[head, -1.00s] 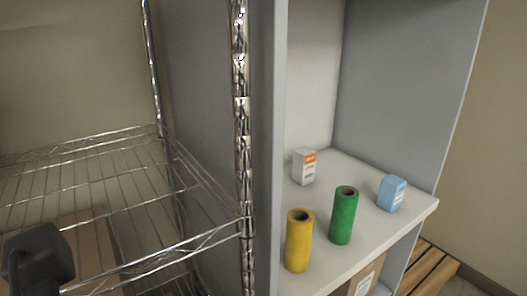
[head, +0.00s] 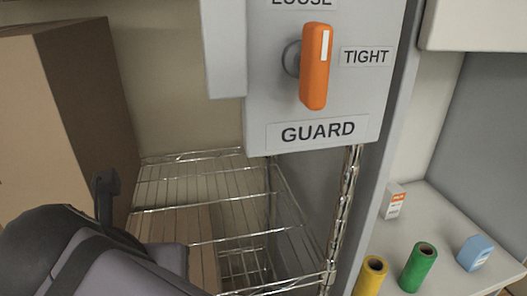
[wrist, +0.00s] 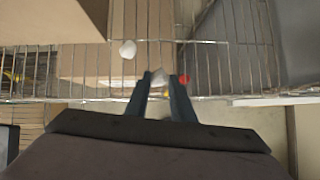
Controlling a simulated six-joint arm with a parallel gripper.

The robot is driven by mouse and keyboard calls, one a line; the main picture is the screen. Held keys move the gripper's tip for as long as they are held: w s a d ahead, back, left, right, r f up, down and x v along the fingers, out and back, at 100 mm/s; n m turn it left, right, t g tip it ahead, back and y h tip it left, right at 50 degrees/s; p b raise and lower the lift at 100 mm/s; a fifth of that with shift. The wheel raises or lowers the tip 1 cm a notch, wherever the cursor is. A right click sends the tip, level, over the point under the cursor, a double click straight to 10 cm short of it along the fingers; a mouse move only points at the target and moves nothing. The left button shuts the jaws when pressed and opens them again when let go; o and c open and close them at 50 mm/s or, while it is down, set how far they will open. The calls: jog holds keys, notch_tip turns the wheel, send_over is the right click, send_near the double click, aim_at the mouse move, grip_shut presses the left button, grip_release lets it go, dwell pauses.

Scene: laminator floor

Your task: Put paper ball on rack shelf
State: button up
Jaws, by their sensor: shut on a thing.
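The wire rack shelf (head: 190,206) is in the middle of the head view, at the lower left of the guard panel. In the wrist view its wires (wrist: 222,42) run beyond my fingertips. My gripper (wrist: 161,84) is shut on a small whitish crumpled piece, the paper ball (wrist: 160,77), mostly hidden between the two dark fingers. It appears near the shelf's front edge; its exact height over the wires cannot be told. Another whitish lump (wrist: 128,49) shows just beyond the left finger. In the head view my arm covers the lower left and the held ball is not visible.
A tall cardboard box (head: 60,110) stands at the left. A guard panel with an orange knob (head: 316,66) hangs above the rack. On the right, a cabinet shelf holds a yellow roll (head: 370,277), a green roll (head: 418,268), a white carton (head: 394,201) and a blue carton (head: 475,252).

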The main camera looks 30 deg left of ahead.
jog(key=shift+n, duration=0.3)
jog(key=w+a+p, duration=0.2)
jog(key=w+p, duration=0.1)
jog(key=w, duration=0.1)
jog(key=w+a+p, duration=0.6)
jog(key=w, duration=0.1)
jog(key=shift+w+a+r+p, duration=0.1)
jog(key=shift+w+r+p, duration=0.2)
jog(key=shift+r, duration=0.05)
jog(key=shift+w+a+f, duration=0.15)
jog(key=shift+w+a, duration=0.15)
jog(key=shift+w, duration=0.05)
jog(key=shift+f+p, duration=0.85)
jog(key=shift+f, duration=0.7)
jog(key=shift+f, duration=0.2)
jog(key=o, duration=1)
jog(key=shift+r, duration=0.1)
jog(key=shift+r, duration=0.15)
jog(key=b+v, duration=0.2)
jog(key=v, duration=1)
jog(key=shift+w+d, duration=0.1)
jog(key=shift+w, duration=0.05)
